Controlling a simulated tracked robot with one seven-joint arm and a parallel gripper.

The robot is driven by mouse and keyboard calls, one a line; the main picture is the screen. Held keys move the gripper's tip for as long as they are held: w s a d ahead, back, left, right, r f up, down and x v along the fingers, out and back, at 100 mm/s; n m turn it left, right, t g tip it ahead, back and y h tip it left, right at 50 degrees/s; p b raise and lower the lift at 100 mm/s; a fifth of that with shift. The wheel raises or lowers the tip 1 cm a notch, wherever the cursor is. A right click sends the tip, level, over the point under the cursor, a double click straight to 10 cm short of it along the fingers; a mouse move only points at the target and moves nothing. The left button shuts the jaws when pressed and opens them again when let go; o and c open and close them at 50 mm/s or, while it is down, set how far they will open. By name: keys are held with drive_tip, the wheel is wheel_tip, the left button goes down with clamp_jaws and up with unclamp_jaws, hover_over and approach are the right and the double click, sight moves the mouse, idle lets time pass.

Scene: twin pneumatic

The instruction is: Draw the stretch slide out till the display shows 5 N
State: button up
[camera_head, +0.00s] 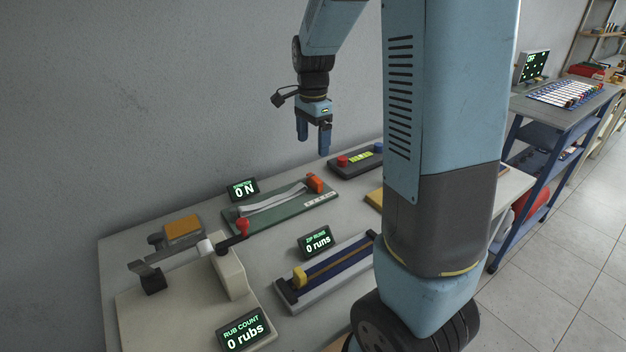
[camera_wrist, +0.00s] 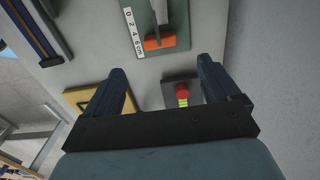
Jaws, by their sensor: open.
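The stretch slide is an orange block (camera_head: 315,183) at the right end of a green base (camera_head: 290,215), with a pale band running left from it. The orange block also shows in the wrist view (camera_wrist: 159,43), beside a white scale marked 0 to 6 cm (camera_wrist: 134,32). The stretch display (camera_head: 243,189) behind the base reads 0 N. My gripper (camera_head: 314,148) is open and empty, pointing down above the table, apart from the block. In the wrist view its two fingers (camera_wrist: 160,84) are spread, with the orange block beyond them.
A dark box with red and blue buttons (camera_head: 356,161) stands right of the green base. A zip rig (camera_head: 330,272) with a display reading 0 runs lies in front. A rubbing rig (camera_head: 235,272) stands at left, its display reading 0 rubs. My arm hides part of the table's right.

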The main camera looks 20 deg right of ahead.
sight(312, 178)
wheel_tip(312, 178, down, 13)
drive_tip(key=shift+r, duration=0.15)
idle(0.4)
drive_tip(key=shift+c, duration=0.4)
drive_tip(key=c, duration=1.4)
drive_tip(key=shift+o, duration=0.2)
